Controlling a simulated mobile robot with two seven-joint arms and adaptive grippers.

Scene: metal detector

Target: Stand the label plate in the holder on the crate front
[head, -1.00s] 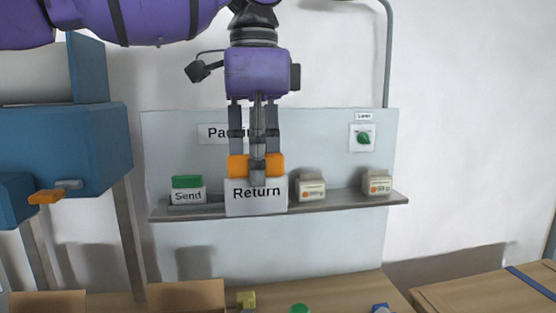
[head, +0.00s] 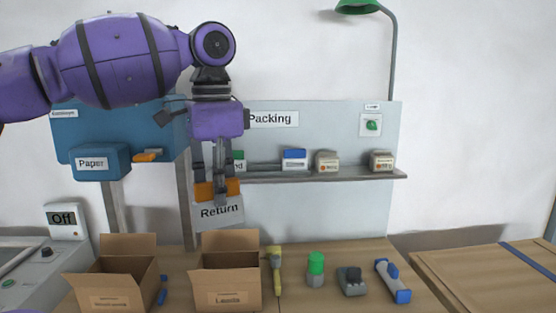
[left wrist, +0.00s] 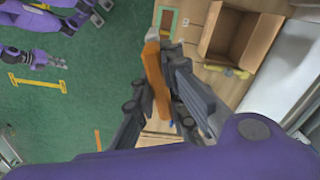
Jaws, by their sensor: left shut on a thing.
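The label plate, a white card reading "Return" (head: 219,212) with an orange grip, hangs below my left gripper (head: 217,195). That gripper is shut on the orange grip, above and behind an open brown box (head: 227,287). The plate looks slightly tilted and clear of the table. In the left wrist view the orange grip (left wrist: 155,80) lies between the fingers. The box has a small label on its front; I cannot make out a holder there. Purple and grey parts, apparently my right gripper (left wrist: 50,62), show small over the green floor; its finger state is unclear.
Another open box (head: 115,285) stands left. A blue cabinet (head: 100,163) is left.

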